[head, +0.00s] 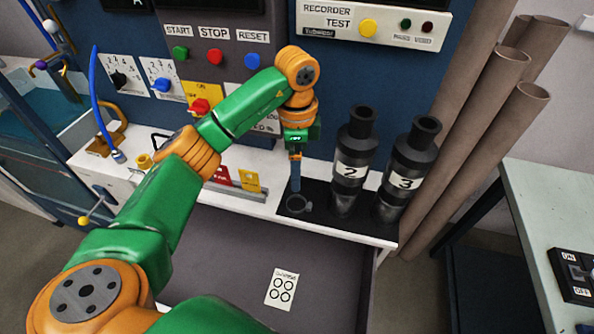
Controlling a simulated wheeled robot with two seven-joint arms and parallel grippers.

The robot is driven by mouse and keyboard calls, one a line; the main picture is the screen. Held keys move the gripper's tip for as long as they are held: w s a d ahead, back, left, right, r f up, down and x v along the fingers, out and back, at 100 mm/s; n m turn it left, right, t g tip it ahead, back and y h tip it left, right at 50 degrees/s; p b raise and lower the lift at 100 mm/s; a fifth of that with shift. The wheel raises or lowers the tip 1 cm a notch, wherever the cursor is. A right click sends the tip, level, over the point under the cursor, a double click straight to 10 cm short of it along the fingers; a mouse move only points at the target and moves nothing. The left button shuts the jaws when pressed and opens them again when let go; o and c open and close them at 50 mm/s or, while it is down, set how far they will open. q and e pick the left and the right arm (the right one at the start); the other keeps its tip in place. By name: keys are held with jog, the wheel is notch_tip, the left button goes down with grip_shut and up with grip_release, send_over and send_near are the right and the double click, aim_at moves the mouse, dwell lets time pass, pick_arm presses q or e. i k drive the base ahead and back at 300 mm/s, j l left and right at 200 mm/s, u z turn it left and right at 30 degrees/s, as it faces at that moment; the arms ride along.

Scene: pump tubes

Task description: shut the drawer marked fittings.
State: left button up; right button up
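An open drawer (335,270) with a dark grey inside shows below the white counter. Its front is out of view or hidden, and I can read no fittings marking on it. A white card (282,289) with several printed circles lies in the drawer; its small heading is not legible. My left arm reaches from the lower left over the counter. My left gripper (295,178) points down above the black mat, close over a dark ring (298,204). Its fingers are seen nearly edge-on, so I cannot tell whether they are open or shut. My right gripper is not in view.
Black tubes marked 2 (351,165) and 3 (404,175) stand upright on the black mat (325,222). Tall brown pipes (480,140) lean behind them. A panel with buttons (215,57) stands at the back. A grey table (545,215) is at the right.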

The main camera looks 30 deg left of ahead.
aim_at(233, 257)
jog(key=k, duration=1.5)
